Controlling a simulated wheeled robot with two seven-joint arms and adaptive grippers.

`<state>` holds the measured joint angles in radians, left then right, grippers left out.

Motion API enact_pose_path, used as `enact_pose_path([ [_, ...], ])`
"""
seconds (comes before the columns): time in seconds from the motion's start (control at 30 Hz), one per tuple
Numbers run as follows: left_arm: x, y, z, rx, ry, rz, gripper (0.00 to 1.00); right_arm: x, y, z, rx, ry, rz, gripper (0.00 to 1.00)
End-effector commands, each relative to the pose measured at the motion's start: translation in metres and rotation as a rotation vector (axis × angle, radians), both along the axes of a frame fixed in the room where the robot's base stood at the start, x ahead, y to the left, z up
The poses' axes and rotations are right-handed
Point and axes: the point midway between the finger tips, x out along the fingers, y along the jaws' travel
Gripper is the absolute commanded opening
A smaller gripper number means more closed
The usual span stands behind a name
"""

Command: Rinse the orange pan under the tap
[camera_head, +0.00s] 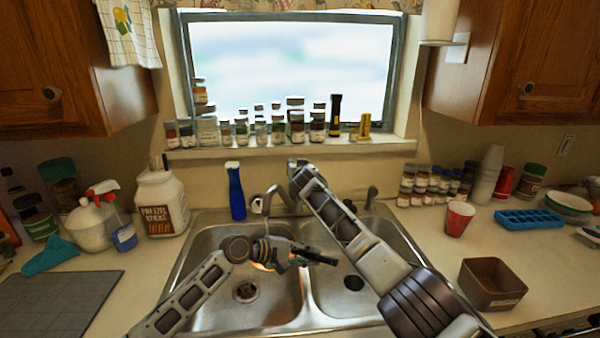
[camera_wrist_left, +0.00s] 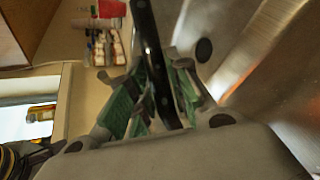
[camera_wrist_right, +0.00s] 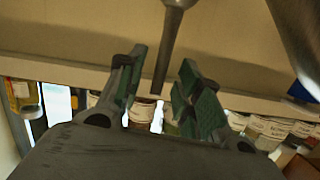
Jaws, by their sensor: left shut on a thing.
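The orange pan (camera_head: 262,266) shows only as a small orange patch under my left gripper, over the left basin; most of it is hidden. My left gripper (camera_head: 298,257) is shut on the pan's black handle (camera_head: 321,259), which points right over the divider. In the left wrist view, the handle (camera_wrist_left: 152,55) passes between the green pads. The grey tap (camera_head: 271,196) stands behind the basins, partly hidden by my right arm. My right gripper (camera_wrist_right: 160,75) is open behind the sink, with a grey rod (camera_wrist_right: 172,45), apparently part of the tap, between its fingers. No running water is visible.
The double sink (camera_head: 345,300) has a drain in each basin. A blue bottle (camera_head: 235,192) stands left of the tap. A white tub (camera_head: 162,203) and spray bottle (camera_head: 107,205) are on the left counter. A red cup (camera_head: 458,219) and brown box (camera_head: 491,284) are at right.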

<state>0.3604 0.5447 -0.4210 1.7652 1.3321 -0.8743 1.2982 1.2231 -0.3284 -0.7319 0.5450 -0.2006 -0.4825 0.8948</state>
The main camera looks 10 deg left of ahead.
Motion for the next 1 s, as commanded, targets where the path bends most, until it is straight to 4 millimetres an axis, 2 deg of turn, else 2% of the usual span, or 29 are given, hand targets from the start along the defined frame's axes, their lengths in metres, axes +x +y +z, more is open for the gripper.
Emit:
enact_pose_path([
  [1.0,0.0,0.0,0.002,-0.001,-0.003,0.0,0.0,-0.025,-0.009,0.005,0.001,0.0,0.0,0.35],
])
